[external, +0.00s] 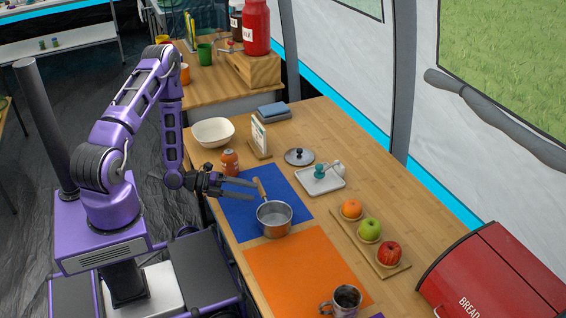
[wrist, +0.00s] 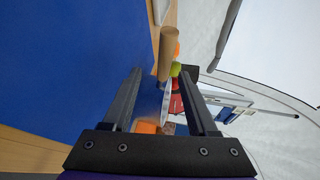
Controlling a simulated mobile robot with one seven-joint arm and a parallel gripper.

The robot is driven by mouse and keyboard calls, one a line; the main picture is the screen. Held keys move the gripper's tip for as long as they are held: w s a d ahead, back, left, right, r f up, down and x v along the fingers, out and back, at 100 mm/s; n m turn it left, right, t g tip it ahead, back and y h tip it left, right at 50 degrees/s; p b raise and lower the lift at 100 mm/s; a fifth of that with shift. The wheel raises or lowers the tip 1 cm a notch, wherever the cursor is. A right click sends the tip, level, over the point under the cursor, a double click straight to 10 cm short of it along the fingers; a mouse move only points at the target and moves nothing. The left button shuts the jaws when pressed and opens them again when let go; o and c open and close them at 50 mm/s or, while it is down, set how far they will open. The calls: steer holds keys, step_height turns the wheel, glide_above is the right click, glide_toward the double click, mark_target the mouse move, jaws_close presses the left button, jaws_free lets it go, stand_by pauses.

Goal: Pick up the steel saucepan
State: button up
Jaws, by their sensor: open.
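The steel saucepan (external: 273,219) stands upright on the blue mat, near the orange mat, with its wooden handle (external: 260,188) pointing to the back left. My gripper (external: 252,190) is open beside the handle, low over the blue mat. In the wrist view the wooden handle (wrist: 167,52) shows ahead, between and beyond the fingers of my gripper (wrist: 163,80). The pan's body is mostly hidden there; a strip of grey metal shows between the fingers. I cannot tell whether a finger touches the handle.
An orange bottle (external: 230,162) stands close behind my gripper. A lid (external: 299,156) and a white tray (external: 320,179) lie to the right. A board with fruit (external: 360,240) is right of the pan. A steel mug (external: 345,300) stands on the orange mat (external: 290,270).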

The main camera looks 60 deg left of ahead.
mark_target(267, 206)
steer(key=x, duration=0.7)
steer(key=shift+w+r, duration=0.2)
steer(key=shift+w, duration=0.25)
jaws_close()
stand_by(1.0)
